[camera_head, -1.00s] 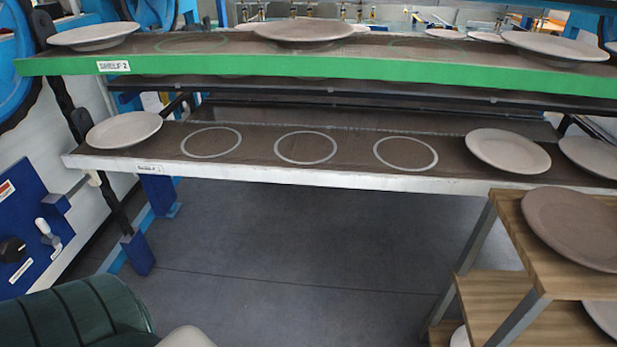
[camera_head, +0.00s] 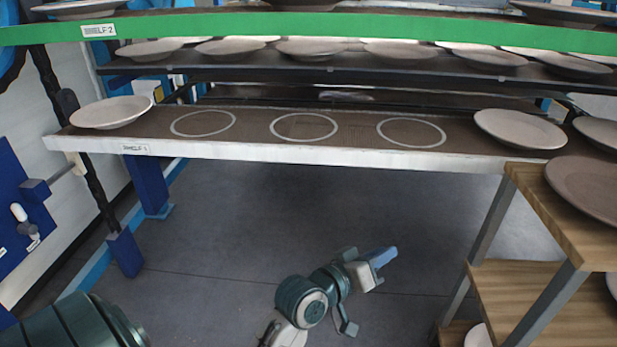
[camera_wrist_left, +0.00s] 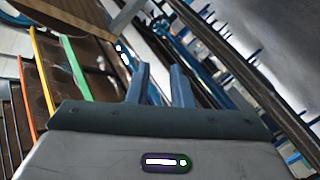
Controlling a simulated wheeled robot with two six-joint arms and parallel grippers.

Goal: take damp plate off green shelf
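The green-edged shelf (camera_head: 330,28), labelled SHELF 2, crosses the top of the head view. A plate (camera_head: 305,3) at its middle is cut off by the top edge; it looked darker brown-grey in the earlier frame. Whether it is damp, I cannot tell. Lighter plates sit at the shelf's left (camera_head: 80,8) and right (camera_head: 563,11). My left gripper (camera_head: 386,257) is low over the floor, well below and in front of the shelves. In the left wrist view its blue fingers (camera_wrist_left: 163,80) are apart with nothing between them. My right gripper is not in view.
The white-edged shelf (camera_head: 300,152), labelled SHELF 1, has one plate (camera_head: 110,112) at left, plates (camera_head: 520,129) at right and three empty rings between. A wooden stepped stand (camera_head: 540,205) at right holds a brownish plate (camera_head: 592,188). The floor between is clear.

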